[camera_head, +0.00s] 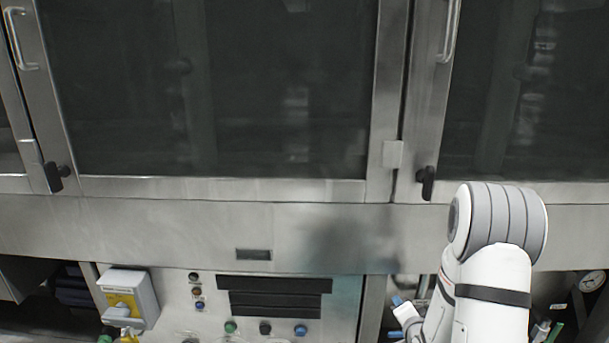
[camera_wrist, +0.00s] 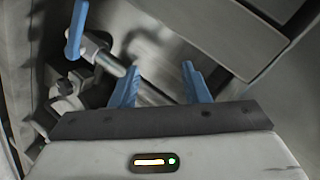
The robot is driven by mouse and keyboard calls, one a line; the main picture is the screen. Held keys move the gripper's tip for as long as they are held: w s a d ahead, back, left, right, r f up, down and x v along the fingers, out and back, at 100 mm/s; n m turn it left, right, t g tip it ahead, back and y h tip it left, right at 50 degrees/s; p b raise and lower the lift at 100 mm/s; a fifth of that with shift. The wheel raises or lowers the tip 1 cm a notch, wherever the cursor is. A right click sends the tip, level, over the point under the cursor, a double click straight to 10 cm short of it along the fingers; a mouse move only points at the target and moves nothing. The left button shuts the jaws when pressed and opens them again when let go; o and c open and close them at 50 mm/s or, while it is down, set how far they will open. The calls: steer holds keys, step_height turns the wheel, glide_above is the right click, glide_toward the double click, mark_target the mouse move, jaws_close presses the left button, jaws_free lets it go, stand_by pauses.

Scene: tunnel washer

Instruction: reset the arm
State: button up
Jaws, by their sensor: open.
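My gripper (camera_wrist: 160,78) shows in the wrist view with its two blue fingers spread apart and nothing between them. A metal pipe runs behind the fingers, and a blue lever handle (camera_wrist: 76,30) stands at upper left, apart from the left finger. In the camera_head view my white and grey arm rises at lower right, in front of the washer's lower panel. My gripper cannot be made out clearly there, as the arm and the frame's bottom edge hide much of that area.
The tunnel washer has dark-windowed doors (camera_head: 225,90) with black latches (camera_head: 426,183). Below are a control panel with several buttons (camera_head: 301,330), a yellow-and-grey switch box (camera_head: 128,298) and a round gauge (camera_head: 592,281). Pipework and a flat grey panel (camera_wrist: 205,35) crowd the gripper.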

steer(key=s+a+r+n+g+p, duration=0.2)
steer(key=s+r+p, duration=0.15)
steer(key=r, duration=0.55)
steer(key=s+a+r+n+g+p, duration=0.25)
steer(key=r+p, duration=0.25)
steer(key=r, duration=0.3)
steer(key=s+a+r+n+g+p, duration=0.15)
steer(key=s+r+p, duration=0.25)
steer(key=r, duration=0.5)
steer(key=s+a+r+n+g+p, duration=0.2)
steer(key=s+r+n+p, duration=0.1)
steer(key=s+r, duration=0.4)
steer(key=s+a+r+n+g+p, duration=0.2)
steer(key=s+r+p, duration=0.3)
steer(key=s, duration=0.6)
step_height(320, 180, up, 2)
steer(key=shift+a+r+n+g+y, duration=0.3)
steer(key=shift+a+n, duration=0.1)
steer(key=shift+a, duration=0.4)
steer(key=shift+f, duration=0.1)
steer(key=shift+c, duration=0.6)
steer(key=shift+d, duration=0.1)
